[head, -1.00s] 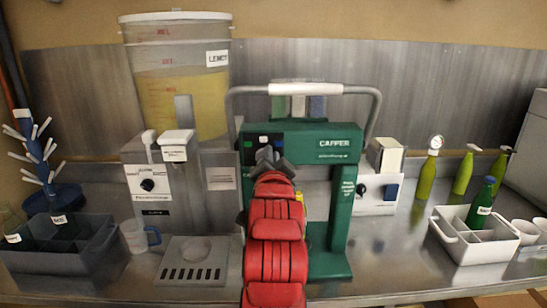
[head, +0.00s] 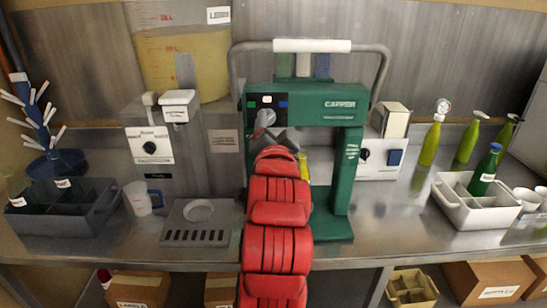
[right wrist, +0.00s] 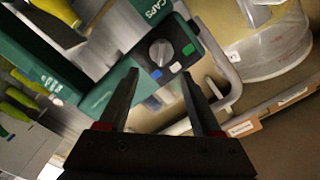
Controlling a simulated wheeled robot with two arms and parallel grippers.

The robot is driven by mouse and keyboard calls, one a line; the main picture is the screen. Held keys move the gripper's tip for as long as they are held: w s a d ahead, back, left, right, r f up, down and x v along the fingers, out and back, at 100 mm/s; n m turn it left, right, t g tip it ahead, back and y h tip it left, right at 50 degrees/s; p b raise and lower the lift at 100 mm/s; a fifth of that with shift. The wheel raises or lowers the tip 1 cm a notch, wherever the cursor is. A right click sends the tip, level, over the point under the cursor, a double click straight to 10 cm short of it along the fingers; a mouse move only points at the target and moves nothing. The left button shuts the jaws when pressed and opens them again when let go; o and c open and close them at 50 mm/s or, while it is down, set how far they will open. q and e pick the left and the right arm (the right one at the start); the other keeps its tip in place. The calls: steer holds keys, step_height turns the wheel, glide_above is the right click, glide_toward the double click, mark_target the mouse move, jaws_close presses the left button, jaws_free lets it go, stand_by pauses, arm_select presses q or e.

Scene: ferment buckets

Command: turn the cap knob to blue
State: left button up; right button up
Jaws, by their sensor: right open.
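The green capper (head: 338,148) stands mid-bench. Its dark panel carries the grey cap knob (head: 265,118), with a green mark at the left, a white mark above and a blue mark (head: 283,104) at the right. In the right wrist view the knob (right wrist: 160,52) and the blue mark (right wrist: 157,74) show beyond the fingers. My right gripper (right wrist: 160,76) is open and empty, facing the panel. In the head view my right gripper (head: 271,138) is just below the knob, apart from it as far as I can tell. Which mark the knob points to is unclear.
A dispenser with a black knob (head: 150,147) stands left of the capper and a control box (head: 380,158) right of it. A grey bottle crate (head: 95,212) is at the left, a white crate (head: 470,212) at the right. A handle bar (head: 312,46) arches over the capper.

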steer(key=s+b, duration=0.8)
steer(key=s, duration=0.4)
steer(key=shift+s, duration=0.25)
